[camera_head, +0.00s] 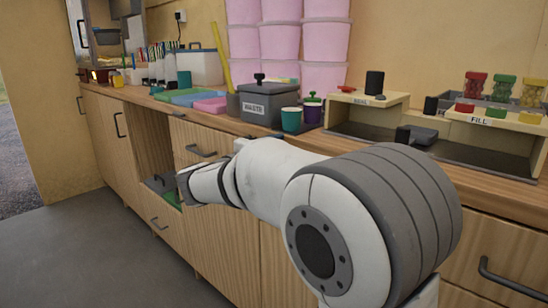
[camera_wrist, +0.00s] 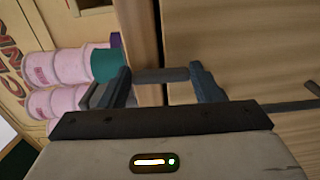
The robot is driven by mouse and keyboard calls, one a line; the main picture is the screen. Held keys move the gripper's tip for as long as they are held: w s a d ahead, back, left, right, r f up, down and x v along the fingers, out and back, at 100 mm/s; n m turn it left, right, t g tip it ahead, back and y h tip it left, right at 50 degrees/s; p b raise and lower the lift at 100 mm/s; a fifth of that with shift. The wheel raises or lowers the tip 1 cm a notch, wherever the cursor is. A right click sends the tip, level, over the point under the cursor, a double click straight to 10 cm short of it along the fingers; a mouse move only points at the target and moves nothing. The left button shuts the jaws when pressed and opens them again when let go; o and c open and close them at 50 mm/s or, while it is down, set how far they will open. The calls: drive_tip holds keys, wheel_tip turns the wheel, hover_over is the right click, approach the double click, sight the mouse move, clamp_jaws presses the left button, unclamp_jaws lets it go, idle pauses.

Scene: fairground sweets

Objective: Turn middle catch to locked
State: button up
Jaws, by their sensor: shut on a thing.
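My gripper (camera_wrist: 162,82) has its two dark fingers at either end of a short grey bar (camera_wrist: 160,75) on the wooden cabinet front. The fingers are shut on this bar, which may be the middle catch. Its locked or unlocked setting cannot be read. In the head view my gripper (camera_head: 184,186) is low in front of the cabinet, below the counter. The bar is hidden there, and I make out no other catch clearly.
A drawer handle (camera_head: 201,152) is close above my gripper. An open bay (camera_head: 152,135) lies to its left. The counter above holds a grey waste bin (camera_head: 266,103), a teal cup (camera_head: 291,119) and stacked pink tubs (camera_head: 287,42). The floor (camera_head: 75,245) at left is clear.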

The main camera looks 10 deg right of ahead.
drive_tip(key=o, duration=1)
drive_tip(key=p+v, duration=0.2)
drive_tip(key=v, duration=0.5)
drive_tip(key=shift+s+a, duration=0.25)
drive_tip(key=shift+a, duration=0.05)
